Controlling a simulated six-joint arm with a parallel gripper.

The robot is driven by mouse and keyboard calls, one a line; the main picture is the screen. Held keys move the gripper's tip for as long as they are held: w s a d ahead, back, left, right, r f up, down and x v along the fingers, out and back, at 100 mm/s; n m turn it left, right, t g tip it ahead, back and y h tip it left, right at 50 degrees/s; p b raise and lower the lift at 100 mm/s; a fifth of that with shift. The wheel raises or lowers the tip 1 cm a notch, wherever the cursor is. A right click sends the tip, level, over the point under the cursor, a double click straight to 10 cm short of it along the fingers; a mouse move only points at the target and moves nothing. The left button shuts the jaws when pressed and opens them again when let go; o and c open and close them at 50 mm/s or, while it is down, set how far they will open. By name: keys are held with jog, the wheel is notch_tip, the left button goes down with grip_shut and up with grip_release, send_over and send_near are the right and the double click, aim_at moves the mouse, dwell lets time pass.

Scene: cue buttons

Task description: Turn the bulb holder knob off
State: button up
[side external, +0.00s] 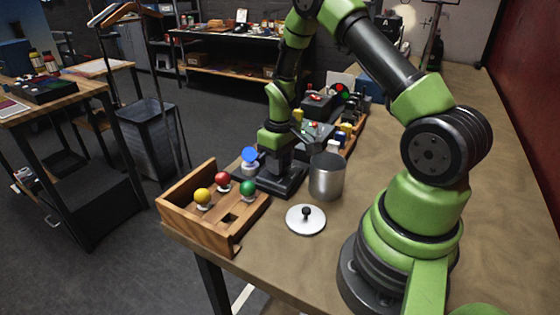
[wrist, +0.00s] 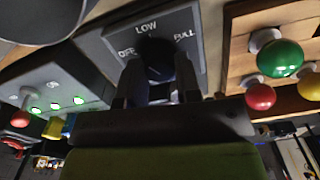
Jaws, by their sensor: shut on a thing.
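The knob (wrist: 157,55) is dark and round. It sits on a grey panel (wrist: 190,30) marked OFF at left, LOW in the middle and FULL at right in the wrist view. My gripper (wrist: 159,82) has one finger on each side of the knob and is shut on it. The knob's pointer cannot be made out. In the side view my gripper (side external: 277,160) points down onto a dark base (side external: 283,187), and the knob is hidden. A blue bulb (side external: 250,155) stands upright in a pale socket at the base's left end.
A wooden box (side external: 187,223) holds yellow (side external: 202,196), red (side external: 222,179) and green (side external: 248,187) bulbs in front. A metal can (side external: 326,177) and a round lid (side external: 306,220) stand to the right. A box with green lights (wrist: 56,106) is close behind.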

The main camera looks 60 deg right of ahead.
jog(key=n, duration=0.6)
dwell(0.7)
jog(key=o, duration=0.9)
jog(key=shift+o, duration=0.2)
notch_tip(320, 180, up, 10)
